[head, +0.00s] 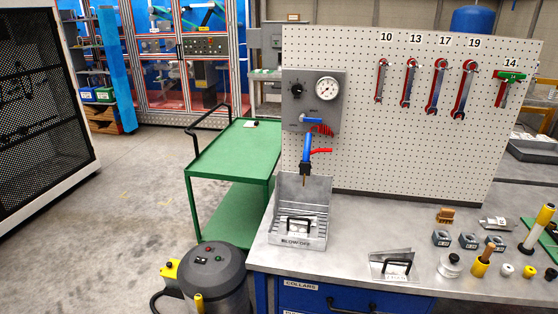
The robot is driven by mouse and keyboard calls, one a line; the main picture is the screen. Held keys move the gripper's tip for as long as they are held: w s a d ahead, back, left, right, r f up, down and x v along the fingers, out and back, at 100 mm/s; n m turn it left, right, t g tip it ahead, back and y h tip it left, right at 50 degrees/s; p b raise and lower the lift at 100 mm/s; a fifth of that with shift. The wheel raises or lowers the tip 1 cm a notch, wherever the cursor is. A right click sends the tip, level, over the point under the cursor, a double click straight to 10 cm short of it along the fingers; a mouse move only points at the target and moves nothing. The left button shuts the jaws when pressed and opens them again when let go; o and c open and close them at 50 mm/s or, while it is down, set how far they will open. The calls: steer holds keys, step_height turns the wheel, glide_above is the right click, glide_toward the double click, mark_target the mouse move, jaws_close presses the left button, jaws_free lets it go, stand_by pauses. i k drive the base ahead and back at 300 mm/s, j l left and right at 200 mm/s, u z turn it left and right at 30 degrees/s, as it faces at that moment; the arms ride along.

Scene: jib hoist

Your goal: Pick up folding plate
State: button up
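A bent metal plate with a black handle (378,270) sits near the front edge of the grey workbench. It has a small label that I cannot read. A similar black handle (298,222) shows inside an open metal box (312,243) marked "BLOW OFF", at the left end of the bench. I cannot tell for certain which of these is the folding plate. My gripper is not in view.
The workbench (350,217) holds small blocks (441,239), a knob-shaped metal part (450,265) and a yellow-handled tool (538,228) on the right. Behind stands a pegboard (345,130) with wrenches (437,87). A green cart (228,150) and a vacuum (215,272) stand left; floor lies clear beyond.

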mark_target(303, 226)
steer(key=i+l+u, duration=0.1)
steer(key=i, duration=0.4)
steer(key=i+l+u, duration=0.15)
steer(key=i, duration=0.4)
steer(key=l, duration=0.1)
